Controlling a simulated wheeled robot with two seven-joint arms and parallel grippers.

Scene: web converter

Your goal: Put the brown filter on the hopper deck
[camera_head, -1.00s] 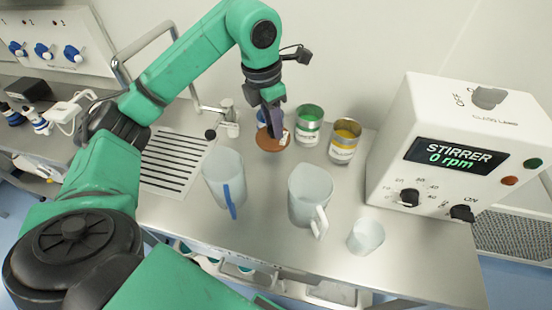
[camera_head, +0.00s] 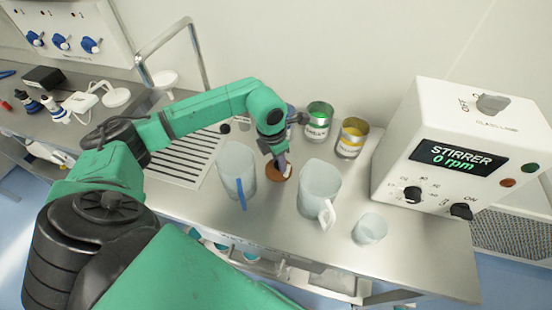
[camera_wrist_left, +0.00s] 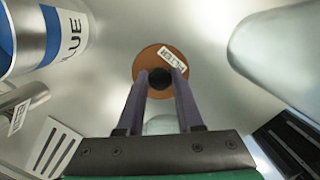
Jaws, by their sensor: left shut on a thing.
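The brown filter (camera_head: 276,178) is a flat round disc with a white label and a black knob. My left gripper (camera_head: 281,164) is shut on it, over the bench between two clear jugs. In the left wrist view the fingers (camera_wrist_left: 160,80) close on the black knob in the middle of the disc (camera_wrist_left: 147,62). I cannot tell how far the disc is above the bench. I cannot make out the hopper deck in these frames. My right gripper is out of view.
A clear jug (camera_head: 237,165) stands left of the filter, another (camera_head: 316,185) right of it, with a small beaker (camera_head: 370,229) beyond. Green (camera_head: 318,122) and yellow (camera_head: 352,138) tins stand behind. A blue-labelled tin (camera_wrist_left: 30,35) is close by. The stirrer box (camera_head: 440,150) blocks the right.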

